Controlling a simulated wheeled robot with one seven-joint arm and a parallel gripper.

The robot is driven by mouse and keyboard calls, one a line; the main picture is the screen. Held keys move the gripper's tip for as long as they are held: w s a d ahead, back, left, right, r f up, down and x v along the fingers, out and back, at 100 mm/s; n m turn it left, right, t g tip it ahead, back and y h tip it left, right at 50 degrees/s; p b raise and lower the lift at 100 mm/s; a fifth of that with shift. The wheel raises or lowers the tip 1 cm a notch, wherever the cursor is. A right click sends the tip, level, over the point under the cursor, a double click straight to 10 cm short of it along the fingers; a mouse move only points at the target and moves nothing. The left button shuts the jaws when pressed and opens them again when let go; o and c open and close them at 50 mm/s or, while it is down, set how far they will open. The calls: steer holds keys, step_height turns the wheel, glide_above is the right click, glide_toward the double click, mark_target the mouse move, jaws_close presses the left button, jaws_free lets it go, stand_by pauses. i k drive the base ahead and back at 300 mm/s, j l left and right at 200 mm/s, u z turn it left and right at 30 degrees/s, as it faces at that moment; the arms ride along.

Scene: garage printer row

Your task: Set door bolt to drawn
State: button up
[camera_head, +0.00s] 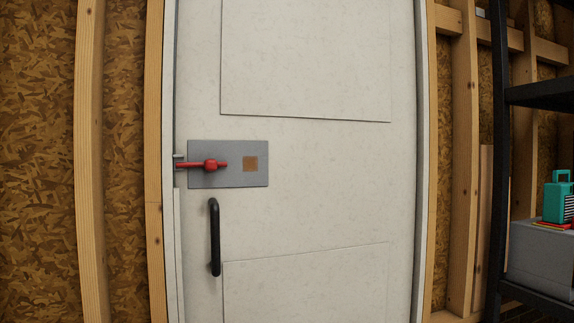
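A red door bolt (203,165) lies level on a grey metal plate (228,180) at the left side of a white door (305,190). The bolt's left end reaches the door's left edge, at a small bracket on the frame (179,157). A round red knob sits near the middle of the bolt. My gripper is not in view.
A black upright handle (214,237) sits on the door below the plate. At the right stand black shelves (497,160) with a grey box (543,255) and a teal item (557,197). Wooden studs (88,160) flank the door. Nothing visible blocks the door's front.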

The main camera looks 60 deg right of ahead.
mark_target(210, 164)
steer(key=z, duration=1.2)
